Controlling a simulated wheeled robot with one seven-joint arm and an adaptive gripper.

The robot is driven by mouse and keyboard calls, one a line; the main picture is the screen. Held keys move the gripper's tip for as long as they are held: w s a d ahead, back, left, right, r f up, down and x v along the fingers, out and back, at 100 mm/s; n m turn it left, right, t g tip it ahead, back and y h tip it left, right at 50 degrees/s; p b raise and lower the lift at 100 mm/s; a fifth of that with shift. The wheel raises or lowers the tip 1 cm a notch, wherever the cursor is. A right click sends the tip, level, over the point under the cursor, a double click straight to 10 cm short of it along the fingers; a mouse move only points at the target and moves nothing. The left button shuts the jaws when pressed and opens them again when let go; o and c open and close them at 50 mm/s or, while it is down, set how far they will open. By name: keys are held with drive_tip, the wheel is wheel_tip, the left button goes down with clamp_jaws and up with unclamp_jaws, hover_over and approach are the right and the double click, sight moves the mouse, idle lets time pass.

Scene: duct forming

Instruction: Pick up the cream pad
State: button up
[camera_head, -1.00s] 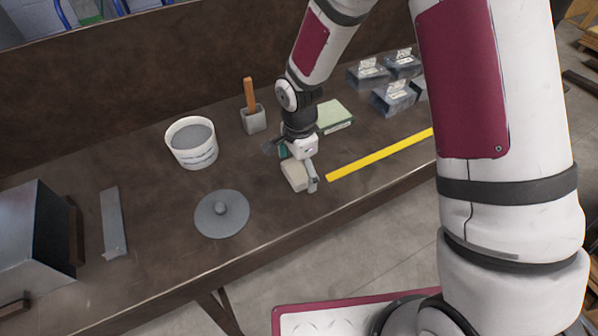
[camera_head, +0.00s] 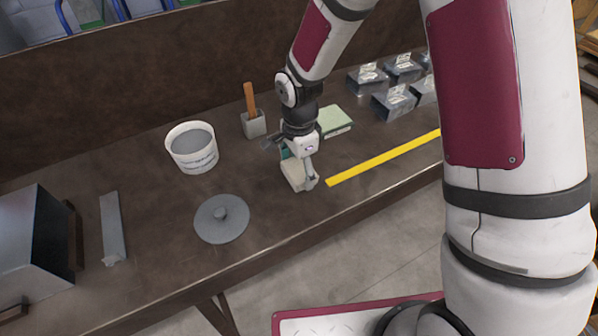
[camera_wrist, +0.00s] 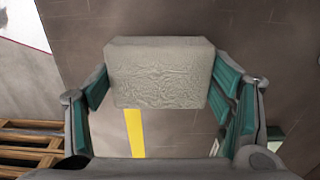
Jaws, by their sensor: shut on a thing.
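The cream pad (camera_head: 293,177) is a small pale block at the front part of the brown bench, below my wrist in the head view. In the wrist view the cream pad (camera_wrist: 158,75) fills the upper middle, its wrinkled face towards the camera. My gripper (camera_head: 300,172) points down at it and is shut on it. In the wrist view my gripper (camera_wrist: 160,92) has its teal-lined fingers on the left and right sides of the pad. I cannot tell whether the pad touches the bench.
A yellow strip (camera_head: 385,158) lies just right of the pad. A green-topped box (camera_head: 334,122) is behind it, with dark metal pieces (camera_head: 393,101) farther right. A white bucket (camera_head: 192,148), a grey holder (camera_head: 254,125) and a round grey lid (camera_head: 221,218) stand left on the bench (camera_head: 150,225).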

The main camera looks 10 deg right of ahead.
drive_tip(key=shift+r, duration=0.85)
drive_tip(key=s+a, duration=0.1)
drive_tip(key=s, duration=0.7)
drive_tip(key=s+a+r, duration=0.1)
drive_tip(key=s+a, duration=0.1)
drive_tip(key=s, duration=0.5)
drive_tip(key=shift+s+a+r, duration=0.15)
drive_tip(key=shift+s+a, duration=0.1)
drive_tip(key=shift+s, duration=0.1)
